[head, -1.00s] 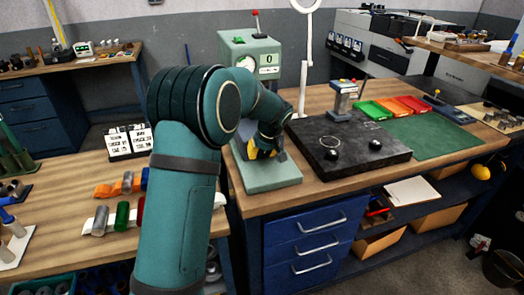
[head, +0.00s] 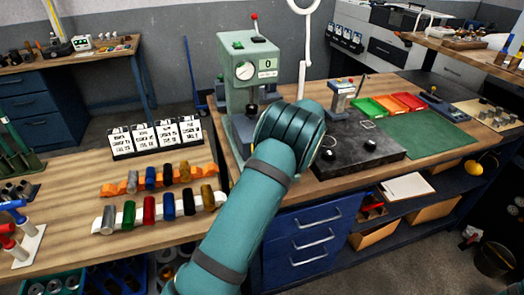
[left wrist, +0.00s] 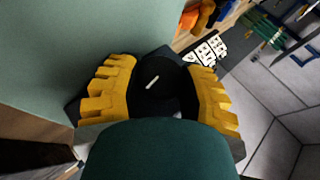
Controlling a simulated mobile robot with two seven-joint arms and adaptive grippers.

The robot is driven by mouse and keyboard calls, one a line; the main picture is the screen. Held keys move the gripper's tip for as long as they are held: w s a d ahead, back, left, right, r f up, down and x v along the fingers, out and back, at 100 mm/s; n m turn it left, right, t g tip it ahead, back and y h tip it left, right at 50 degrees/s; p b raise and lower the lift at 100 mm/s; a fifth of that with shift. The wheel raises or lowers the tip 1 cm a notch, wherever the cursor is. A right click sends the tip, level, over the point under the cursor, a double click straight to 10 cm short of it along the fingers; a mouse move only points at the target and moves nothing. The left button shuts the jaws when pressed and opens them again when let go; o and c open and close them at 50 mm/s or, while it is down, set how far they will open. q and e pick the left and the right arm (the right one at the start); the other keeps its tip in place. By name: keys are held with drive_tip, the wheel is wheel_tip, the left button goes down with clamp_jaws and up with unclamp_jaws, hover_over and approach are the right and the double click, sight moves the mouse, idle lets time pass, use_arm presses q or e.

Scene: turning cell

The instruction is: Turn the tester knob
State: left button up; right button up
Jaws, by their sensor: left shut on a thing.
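The tester (head: 236,95) is a green machine with a round dial, a display reading 0 and a red-tipped lever on top. It stands at the left end of the blue-drawer bench. In the left wrist view the tester knob (left wrist: 152,72) is black and round with a white mark pointing up and right. My left gripper (left wrist: 160,90) has its yellow ridged fingers on either side of the knob and is shut on it. A green surface lies beside it. In the head view my arm hides the left gripper and the knob. My right gripper is out of view.
A dark stone plate (head: 360,148) sits right of the tester, with orange, red and green trays (head: 400,102) behind it. Coloured cylinders in an orange rack (head: 133,187) and a white rack (head: 128,213) stand on the left bench. A green mat (head: 432,138) lies clear.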

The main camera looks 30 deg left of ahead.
use_arm(q)
drive_tip(key=shift+g, duration=0.3)
idle(0.4)
drive_tip(key=o, duration=1.3)
drive_tip(key=shift+c, duration=0.2)
